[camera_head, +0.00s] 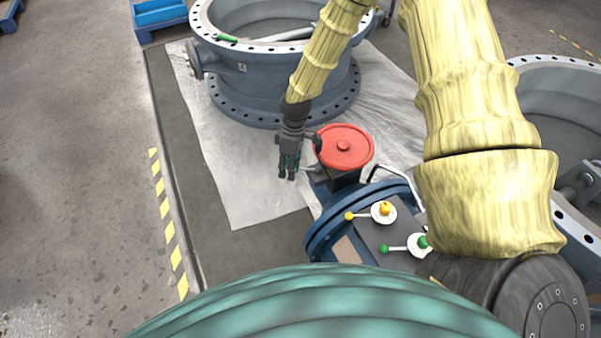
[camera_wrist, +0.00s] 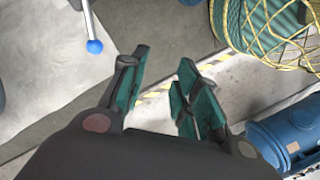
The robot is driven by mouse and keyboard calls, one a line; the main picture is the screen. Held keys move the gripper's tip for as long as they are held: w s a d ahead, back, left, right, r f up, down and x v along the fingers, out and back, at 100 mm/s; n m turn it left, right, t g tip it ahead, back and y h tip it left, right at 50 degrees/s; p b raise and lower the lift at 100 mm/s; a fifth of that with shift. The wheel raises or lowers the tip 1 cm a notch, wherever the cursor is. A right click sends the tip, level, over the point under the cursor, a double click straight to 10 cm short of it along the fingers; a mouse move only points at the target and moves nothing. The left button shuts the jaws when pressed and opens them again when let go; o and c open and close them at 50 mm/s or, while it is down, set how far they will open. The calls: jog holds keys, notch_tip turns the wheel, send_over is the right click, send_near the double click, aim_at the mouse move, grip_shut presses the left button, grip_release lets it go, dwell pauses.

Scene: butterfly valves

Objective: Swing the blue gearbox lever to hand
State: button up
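The blue lever shows in the wrist view as a metal rod ending in a blue ball knob (camera_wrist: 94,46), at the upper left. My gripper (camera_wrist: 163,62) is open and empty, with its green-padded fingers apart. The knob lies to the left of the fingers, outside the gap between them. In the head view my gripper (camera_head: 289,172) hangs just left of the red handwheel (camera_head: 344,147). A short metal rod (camera_head: 311,169) runs from the gearbox side toward the gripper; its end is hidden behind the fingers there.
A yellow-knobbed lever (camera_head: 350,216) and a green-knobbed lever (camera_head: 384,249) sit on the gearbox top. Large grey valve bodies (camera_head: 232,85) stand behind and at right. A silver sheet (camera_head: 240,190) covers the floor.

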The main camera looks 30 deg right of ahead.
aim_at(304, 169)
jog(key=w+d+r+n+h+b, duration=0.1)
jog(key=w+d+r+n+b, duration=0.15)
jog(key=w+d+b, duration=0.45)
notch_tip(304, 169, down, 11)
jog(key=s, duration=0.1)
jog(key=shift+s+p, duration=0.15)
jog(key=shift+p, duration=0.15)
jog(key=shift+r, duration=0.1)
grip_shut()
